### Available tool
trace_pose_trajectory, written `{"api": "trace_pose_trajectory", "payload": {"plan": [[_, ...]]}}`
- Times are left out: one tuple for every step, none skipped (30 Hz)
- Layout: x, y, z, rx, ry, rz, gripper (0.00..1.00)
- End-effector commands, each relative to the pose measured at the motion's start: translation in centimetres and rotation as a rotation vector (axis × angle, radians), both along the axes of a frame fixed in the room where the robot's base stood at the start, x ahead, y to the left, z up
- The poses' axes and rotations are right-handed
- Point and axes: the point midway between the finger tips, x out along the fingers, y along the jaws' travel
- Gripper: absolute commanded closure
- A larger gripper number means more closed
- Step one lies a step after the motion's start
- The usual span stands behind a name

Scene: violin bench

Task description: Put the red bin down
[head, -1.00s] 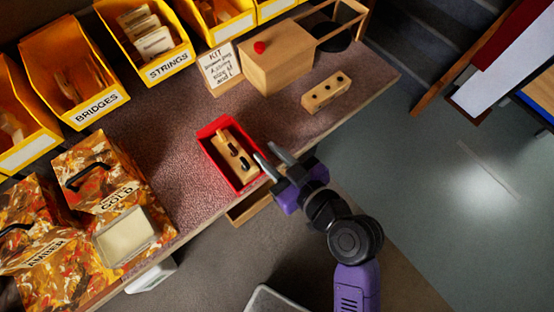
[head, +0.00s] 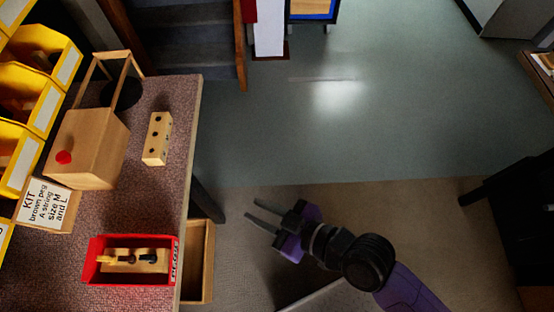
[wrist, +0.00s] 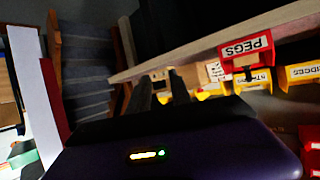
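My gripper (head: 253,210) is out over the floor, to the right of the bench and apart from the bin. Its two fingers are spread with nothing between them. In the wrist view the fingers (wrist: 160,92) point toward the bench edge, and a red bin labelled PEGS (wrist: 237,62) shows beyond them; I cannot tell for certain that it is the same bin.
A wooden box with a red knob (head: 88,150), a KIT card (head: 46,204) and a drilled wooden block (head: 157,138) stand on the bench. Yellow bins (head: 35,100) line the left. An open wooden drawer (head: 198,262) juts out below the bench edge.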

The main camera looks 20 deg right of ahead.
Motion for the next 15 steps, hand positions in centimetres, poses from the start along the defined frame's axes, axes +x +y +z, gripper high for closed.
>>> {"api": "trace_pose_trajectory", "payload": {"plan": [[-1.5,-2.7,-0.2,-0.011,0.005,-0.08,0.75],[-2.2,-4.0,-0.1,-0.014,0.002,-0.125,0.75],[-3.2,-5.6,0.2,-0.016,-0.004,-0.18,0.75],[-4.1,-6.8,0.4,-0.018,-0.009,-0.22,0.75],[-4.9,-7.9,0.8,-0.019,-0.016,-0.26,0.75],[-6.0,-9.2,1.4,-0.02,-0.025,-0.308,0.75],[-6.9,-10.1,1.9,-0.02,-0.034,-0.342,0.75],[-7.8,-11.0,2.4,-0.019,-0.043,-0.375,0.75],[-9.0,-11.9,3.3,-0.017,-0.056,-0.416,0.75],[-9.9,-12.5,4.0,-0.015,-0.066,-0.443,0.75],[-10.7,-13.1,4.7,-0.013,-0.077,-0.469,0.75],[-11.7,-13.7,5.6,-0.008,-0.091,-0.499,0.75],[-12.4,-14.0,6.4,-0.006,-0.101,-0.517,0.75],[-13.0,-14.2,7.0,-0.001,-0.109,-0.535,0.75],[-13.8,-14.5,7.9,0.005,-0.121,-0.553,0.75]]}}
